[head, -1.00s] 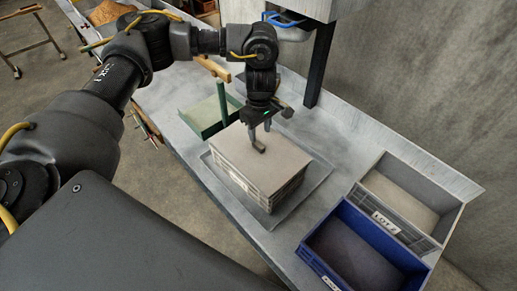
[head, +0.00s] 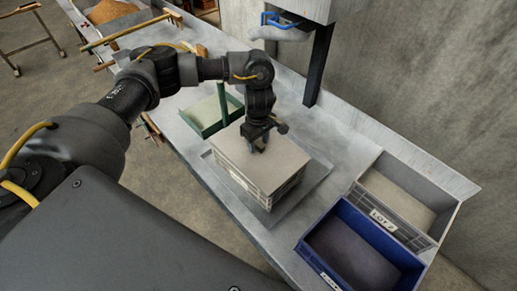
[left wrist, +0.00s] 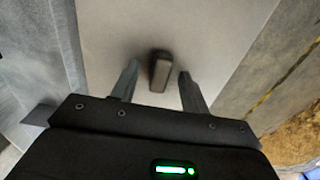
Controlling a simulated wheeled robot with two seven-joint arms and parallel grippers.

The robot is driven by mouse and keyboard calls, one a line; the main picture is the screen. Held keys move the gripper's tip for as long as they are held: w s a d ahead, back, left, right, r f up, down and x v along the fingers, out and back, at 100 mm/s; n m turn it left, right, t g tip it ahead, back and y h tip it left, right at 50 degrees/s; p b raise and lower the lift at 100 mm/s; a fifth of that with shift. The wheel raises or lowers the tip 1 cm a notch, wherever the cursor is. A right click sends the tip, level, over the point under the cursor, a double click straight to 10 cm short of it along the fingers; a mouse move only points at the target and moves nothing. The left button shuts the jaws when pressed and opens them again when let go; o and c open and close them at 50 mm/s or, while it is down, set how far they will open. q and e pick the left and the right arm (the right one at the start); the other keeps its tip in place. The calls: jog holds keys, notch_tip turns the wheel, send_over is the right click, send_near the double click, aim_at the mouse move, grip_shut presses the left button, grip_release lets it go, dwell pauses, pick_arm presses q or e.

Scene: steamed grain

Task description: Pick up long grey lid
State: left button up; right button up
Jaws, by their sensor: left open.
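The long grey lid (head: 288,164) lies flat on top of a grey crate (head: 262,196) on the bench. In the left wrist view it is a pale flat panel (left wrist: 112,35) with a small dark handle (left wrist: 160,72) standing on it. My left gripper (head: 258,148) is open and points down over the lid. In the left wrist view, one finger of this gripper (left wrist: 158,76) is on each side of the handle, with gaps visible. I cannot tell how low the fingertips are against the handle. In the head view the gripper hides the handle. My right gripper is not in view.
The crate stands on a shallow grey tray (head: 317,182). A grey bin labelled LOT (head: 440,228) and a blue bin (head: 312,262) are at right. A green tray (head: 203,127) is behind the crate. A dark post (head: 318,65) rises near the wall.

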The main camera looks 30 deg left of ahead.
aim_at(259, 144)
pick_arm(q)
grip_shut()
jog(key=shift+r, duration=0.1)
jog(key=shift+w+r, duration=0.1)
jog(key=shift+r, duration=0.45)
notch_tip(259, 144, up, 2)
jog(key=shift+r, duration=0.2)
jog(key=s+d+r+b, duration=0.1)
jog(key=s+d+r, duration=0.1)
jog(key=s+r, duration=0.2)
jog(key=s+d+r+b, duration=0.2)
jog(key=s+r, duration=0.3)
jog(key=s, duration=0.4)
jog(key=shift+s+d+r, duration=0.15)
jog(key=shift+d+r, duration=0.05)
jog(key=shift+d, duration=0.25)
